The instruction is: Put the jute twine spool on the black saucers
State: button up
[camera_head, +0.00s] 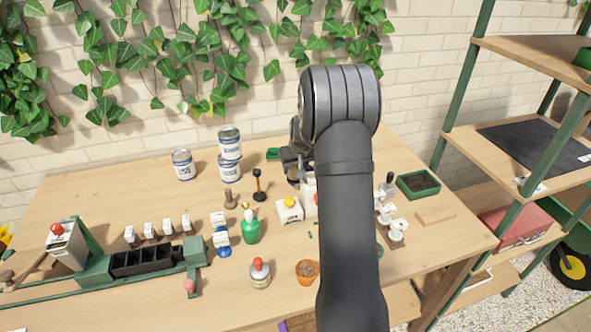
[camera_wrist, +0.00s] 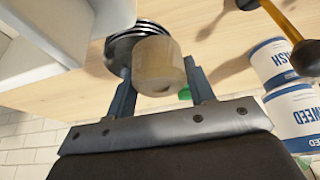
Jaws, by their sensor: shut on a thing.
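In the wrist view, my gripper (camera_wrist: 158,88) is shut on the jute twine spool (camera_wrist: 158,66), a pale beige cylinder between its two fingers. The black saucers (camera_wrist: 122,45), a round dark stack with shiny rims, show just beyond the spool and are partly covered by it. I cannot tell whether the spool touches them. In the head view, my gripper (camera_head: 293,165) is low over the back middle of the table, largely behind my arm. The spool and saucers cannot be made out clearly there.
White cans with blue labels (camera_head: 230,158) stand at the back left. A black-headed tool with a wooden handle (camera_head: 259,187) stands nearby. A white bottle (camera_head: 309,195) and a white box with a yellow top (camera_head: 290,211) are close in front. A green item (camera_head: 273,154) lies behind.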

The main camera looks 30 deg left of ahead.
jog(key=shift+f, duration=0.55)
jog(key=shift+f, duration=0.15)
jog(key=o, duration=1)
jog(key=v, duration=1.2)
